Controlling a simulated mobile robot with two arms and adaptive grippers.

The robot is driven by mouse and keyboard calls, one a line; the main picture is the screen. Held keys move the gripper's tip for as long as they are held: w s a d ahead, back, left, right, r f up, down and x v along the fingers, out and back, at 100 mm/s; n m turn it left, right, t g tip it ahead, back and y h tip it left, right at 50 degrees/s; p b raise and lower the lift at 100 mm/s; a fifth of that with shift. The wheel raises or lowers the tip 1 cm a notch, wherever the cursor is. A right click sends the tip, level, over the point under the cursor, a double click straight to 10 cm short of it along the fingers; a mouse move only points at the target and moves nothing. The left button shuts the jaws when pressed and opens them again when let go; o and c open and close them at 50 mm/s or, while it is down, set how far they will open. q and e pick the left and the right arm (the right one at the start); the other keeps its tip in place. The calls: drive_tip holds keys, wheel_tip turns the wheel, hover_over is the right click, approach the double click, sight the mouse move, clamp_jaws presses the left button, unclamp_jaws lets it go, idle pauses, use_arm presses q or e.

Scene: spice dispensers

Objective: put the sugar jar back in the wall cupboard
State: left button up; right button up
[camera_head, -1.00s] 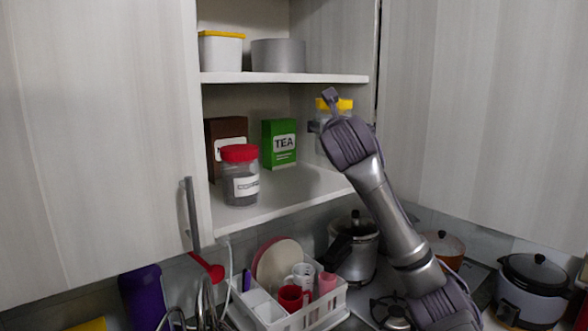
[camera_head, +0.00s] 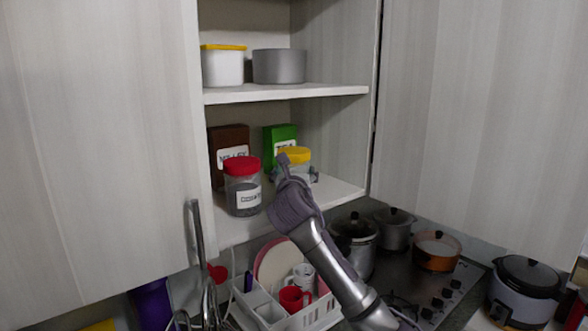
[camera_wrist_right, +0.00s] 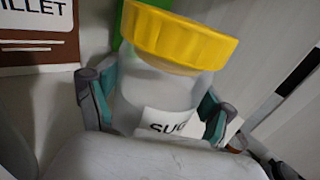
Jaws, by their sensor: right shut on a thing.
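The sugar jar (camera_head: 294,155), clear with a yellow lid, is in the open wall cupboard's lower compartment, in front of the green tea box (camera_head: 281,135). My right gripper (camera_head: 294,173) is shut around its body. In the right wrist view the jar (camera_wrist_right: 160,85) stands tilted in the picture between the two fingers (camera_wrist_right: 157,106), its label partly hidden. My wrist hides the jar's base in the head view, so I cannot tell whether it touches the lower shelf (camera_head: 340,188). My left gripper is not in view.
A red-lidded jar (camera_head: 242,187) stands just left of my right gripper, with a brown box (camera_head: 229,142) behind it. The upper shelf (camera_head: 330,91) is above. Open shelf room lies to the right. A dish rack (camera_head: 310,318) and pots are below.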

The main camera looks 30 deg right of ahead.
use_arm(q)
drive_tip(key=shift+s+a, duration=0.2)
use_arm(e)
drive_tip(key=shift+r, duration=0.15)
drive_tip(key=o, duration=1.3)
drive_tip(key=shift+f, duration=0.2)
drive_tip(key=o, duration=0.4)
drive_tip(key=shift+s+a, duration=0.1)
drive_tip(key=shift+c, duration=0.2)
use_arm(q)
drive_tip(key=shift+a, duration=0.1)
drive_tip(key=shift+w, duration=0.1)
use_arm(e)
drive_tip(key=shift+r, duration=0.15)
use_arm(q)
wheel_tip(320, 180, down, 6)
drive_tip(key=b, duration=0.5)
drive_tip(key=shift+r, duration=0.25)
use_arm(e)
drive_tip(key=v, duration=1.2)
